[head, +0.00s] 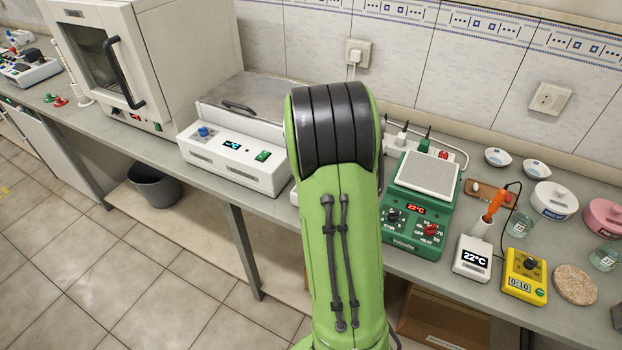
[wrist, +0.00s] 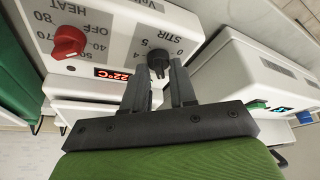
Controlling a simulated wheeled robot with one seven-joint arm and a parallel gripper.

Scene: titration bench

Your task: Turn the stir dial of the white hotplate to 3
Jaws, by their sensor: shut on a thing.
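The white hotplate (wrist: 100,50) fills the left and middle of the wrist view, its front panel upside down. Its black stir dial (wrist: 157,60) sits beside the "STIR" label and printed numbers. My gripper (wrist: 159,70) is shut on the stir dial, one finger on either side of it. The number the dial points to cannot be made out. The red heat dial (wrist: 68,42) and a lit red 22°C display (wrist: 113,74) are on the same panel. In the head view my green arm hides nearly all of the white hotplate and my gripper.
A white bath with a blue knob (head: 236,158) stands left of my arm. A green hotplate (head: 420,222) with its own stir and heat dials stands right. A bin (head: 155,185) stands below the bench.

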